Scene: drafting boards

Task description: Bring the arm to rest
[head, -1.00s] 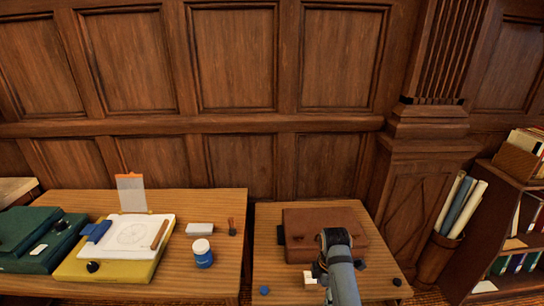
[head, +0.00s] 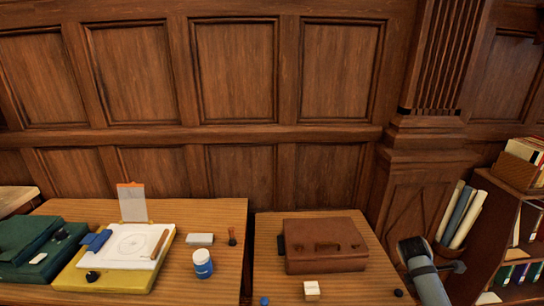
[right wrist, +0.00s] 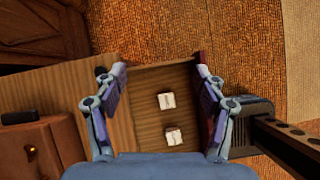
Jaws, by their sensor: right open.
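My right arm (head: 428,285) comes in at the lower right of the head view, past the right edge of the right-hand board. Its gripper is mostly hidden there by the wrist. In the right wrist view my right gripper (right wrist: 162,72) is open, its fingers wide apart with nothing held. Below and between them two small white blocks (right wrist: 165,101) (right wrist: 174,137) lie on a wooden surface. My left gripper is not in view.
A brown case (head: 325,262) and a white block (head: 311,290) are on the right-hand board (head: 360,291). The left board holds a green case (head: 25,270), yellow box (head: 110,283) and blue-white jar (head: 203,264). Rolls (head: 460,215) and a bookcase (head: 500,225) stand at right.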

